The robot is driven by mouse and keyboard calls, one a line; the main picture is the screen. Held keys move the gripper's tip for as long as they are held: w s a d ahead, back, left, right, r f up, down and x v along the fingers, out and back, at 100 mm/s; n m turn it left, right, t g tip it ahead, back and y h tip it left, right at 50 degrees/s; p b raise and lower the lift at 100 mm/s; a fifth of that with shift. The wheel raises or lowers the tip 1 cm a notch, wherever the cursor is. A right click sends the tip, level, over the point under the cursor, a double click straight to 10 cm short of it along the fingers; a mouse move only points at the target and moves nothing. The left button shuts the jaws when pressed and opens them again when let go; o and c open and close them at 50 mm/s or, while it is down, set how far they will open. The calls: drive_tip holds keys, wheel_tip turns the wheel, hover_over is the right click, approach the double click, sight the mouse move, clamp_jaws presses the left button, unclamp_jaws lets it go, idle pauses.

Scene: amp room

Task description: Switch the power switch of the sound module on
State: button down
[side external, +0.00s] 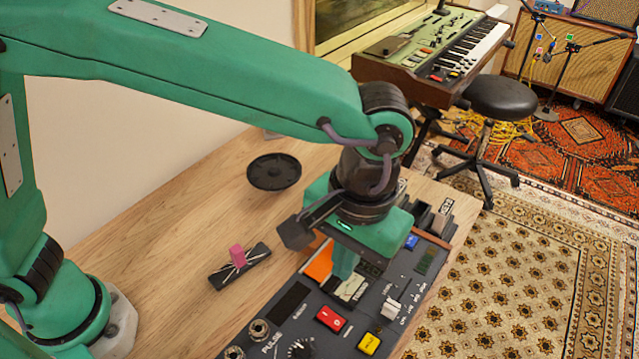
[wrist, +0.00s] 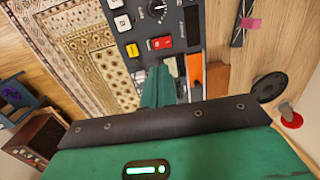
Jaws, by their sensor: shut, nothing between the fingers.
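The sound module (side external: 318,338) is a dark panel on the wooden table, in the lower middle of the side view. Its red rocker switch (side external: 331,319) with white marks looks like the power switch. It also shows in the wrist view (wrist: 160,43), just beyond my fingertips. I cannot tell which side of the rocker is pressed. My gripper (side external: 346,284) is shut and empty, pointing down over the panel behind the red switch. Its green fingers (wrist: 159,72) hide part of the panel. A small gap seems to lie between fingertips and switch.
On the panel are a yellow button (side external: 369,343), a white slider cap (side external: 391,309), a blue button (side external: 411,242) and a black knob (side external: 301,348). A pink block (side external: 237,256) on a dark strip and a black round dish (side external: 273,172) stand on the table.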

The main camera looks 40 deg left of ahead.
sight(323, 314)
drive_tip(key=shift+a, duration=0.55)
drive_tip(key=shift+f, duration=0.15)
drive_tip(key=f, duration=0.4)
drive_tip(key=a+f, duration=0.1)
drive_tip(key=f, duration=0.8)
drive_tip(key=shift+a+f, duration=0.3)
drive_tip(key=shift+a, duration=0.05)
drive_tip(key=shift+a+f, duration=0.1)
drive_tip(key=shift+f, duration=0.15)
